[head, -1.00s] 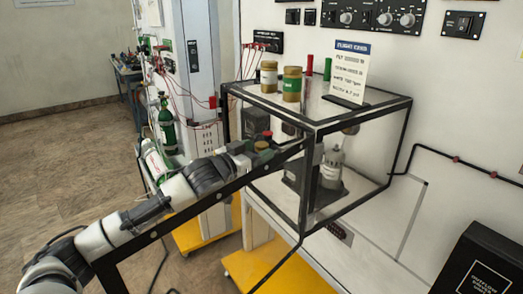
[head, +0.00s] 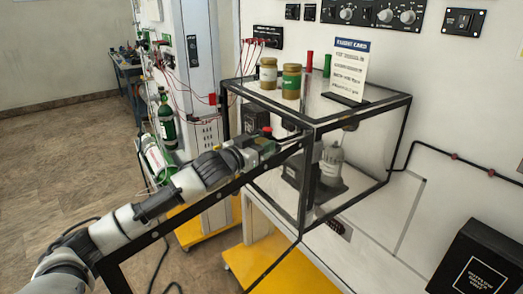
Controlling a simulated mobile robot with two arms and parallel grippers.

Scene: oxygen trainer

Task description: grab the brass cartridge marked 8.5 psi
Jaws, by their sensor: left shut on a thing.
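Two brass cartridges stand upright on top of the clear box. One has a white label (head: 268,74) and the other a green label (head: 291,82); I cannot read a psi mark on either. My left gripper (head: 266,144) is at the box's left side, below and in front of these two, apart from both. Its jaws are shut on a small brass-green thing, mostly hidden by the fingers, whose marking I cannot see. A card (head: 348,72) stands on the box top, its small text unreadable. My right gripper is not in view.
The clear box (head: 352,110) has black edge bars. Inside is a grey cylinder (head: 331,165). A red knob (head: 267,131) is close behind my left gripper. Green bottles (head: 166,118) and red leads are at left; a black box (head: 482,262) is at lower right.

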